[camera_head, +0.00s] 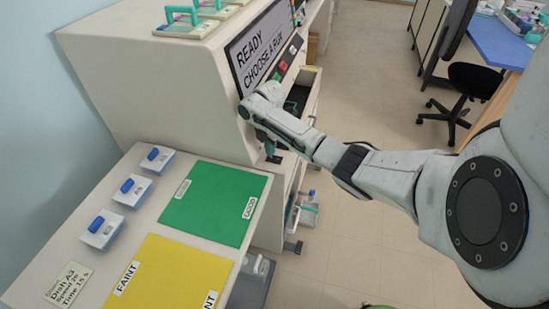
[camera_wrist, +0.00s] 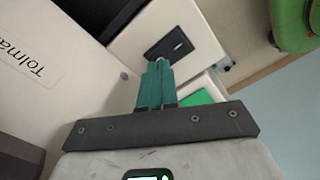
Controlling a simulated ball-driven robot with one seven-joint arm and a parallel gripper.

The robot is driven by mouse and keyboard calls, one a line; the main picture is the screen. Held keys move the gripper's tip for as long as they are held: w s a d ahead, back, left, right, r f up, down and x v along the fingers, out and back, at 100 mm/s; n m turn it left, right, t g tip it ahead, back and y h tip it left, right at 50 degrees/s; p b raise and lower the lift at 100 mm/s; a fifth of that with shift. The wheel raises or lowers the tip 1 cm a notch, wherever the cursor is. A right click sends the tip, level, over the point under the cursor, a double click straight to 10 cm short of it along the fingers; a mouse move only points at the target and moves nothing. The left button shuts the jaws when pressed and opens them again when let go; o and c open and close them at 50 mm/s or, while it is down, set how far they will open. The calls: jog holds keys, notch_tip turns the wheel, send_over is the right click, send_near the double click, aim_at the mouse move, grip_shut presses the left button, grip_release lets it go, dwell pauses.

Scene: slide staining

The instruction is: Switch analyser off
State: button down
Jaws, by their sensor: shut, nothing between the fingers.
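The analyser (camera_head: 150,75) is the large cream machine at upper left in the head view. Its tilted dark display (camera_head: 262,45) reads "READY" and "CHOOSE A RUN". My gripper (camera_head: 269,149) is at the analyser's lower front corner, mostly hidden behind my wrist in the head view. In the wrist view my gripper (camera_wrist: 157,64) has its teal fingers shut together, with nothing between them. A black rectangular plate (camera_wrist: 168,47), perhaps a switch, is on a pale panel just beyond the fingertips. I cannot tell whether the fingers touch it.
Coloured buttons (camera_head: 283,65) line the display's edge. A green mat (camera_head: 213,203) and yellow mat (camera_head: 172,278) lie on the bench in front, beside several white boxes with blue handles (camera_head: 130,189). A black chair (camera_head: 470,90) stands at upper right. The floor between is clear.

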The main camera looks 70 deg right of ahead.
jog(key=shift+f+b, duration=0.6)
jog(key=shift+f, duration=0.3)
dwell(0.6)
jog(key=shift+r, duration=0.1)
notch_tip(320, 180, up, 7)
jog(key=p, duration=0.7)
dwell(0.7)
